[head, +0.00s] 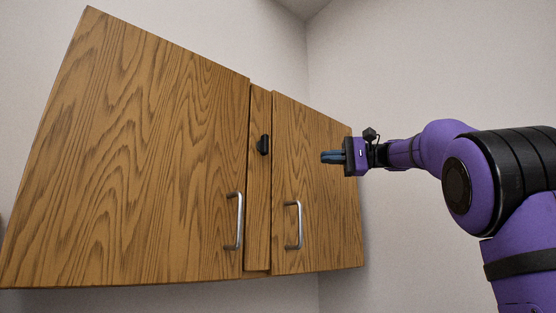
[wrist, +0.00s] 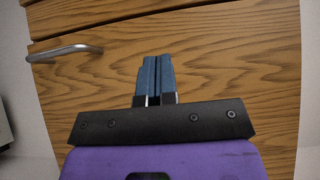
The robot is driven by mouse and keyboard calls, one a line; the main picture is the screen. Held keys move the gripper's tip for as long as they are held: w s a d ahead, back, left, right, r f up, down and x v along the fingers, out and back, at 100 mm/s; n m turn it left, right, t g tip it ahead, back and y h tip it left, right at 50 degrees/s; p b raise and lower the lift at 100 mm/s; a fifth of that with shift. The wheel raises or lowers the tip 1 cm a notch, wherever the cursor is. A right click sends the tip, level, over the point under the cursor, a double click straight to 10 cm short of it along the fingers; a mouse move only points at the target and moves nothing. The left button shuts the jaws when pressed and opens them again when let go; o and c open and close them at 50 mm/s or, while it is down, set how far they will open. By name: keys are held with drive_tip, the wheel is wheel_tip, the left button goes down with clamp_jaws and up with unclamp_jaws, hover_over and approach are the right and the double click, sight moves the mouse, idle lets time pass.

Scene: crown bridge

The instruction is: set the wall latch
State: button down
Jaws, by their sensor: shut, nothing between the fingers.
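The latch (head: 264,145) is a small black piece on the narrow wooden strip between the two doors of a wooden wall cabinet. My gripper (head: 324,157) is to the right of the latch, in front of the right door (head: 315,160), with its fingers pointing left in the head view. In the wrist view, the blue fingers (wrist: 155,75) are together with nothing between them. The wood of a cabinet door (wrist: 230,75) fills most of that view behind them. The latch cannot be made out in the wrist view.
The left door (head: 150,150) has a metal handle (head: 235,220) and the right door has another (head: 293,224). A handle also shows at the left of the wrist view (wrist: 65,52). Both doors look closed. Plain walls (head: 420,60) surround the cabinet, with free room below it.

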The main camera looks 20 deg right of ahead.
approach(266, 156)
drive_tip(key=w, duration=0.1)
drive_tip(key=w+a, duration=0.1)
drive_tip(key=w, duration=0.2)
drive_tip(key=shift+w+a+r, duration=0.1)
drive_tip(key=shift+w+a, duration=0.05)
drive_tip(key=shift+a, duration=0.25)
drive_tip(key=shift+s+a, duration=0.3)
drive_tip(key=shift+a, duration=0.65)
drive_tip(key=shift+s+a, duration=0.25)
drive_tip(key=shift+a, duration=0.75)
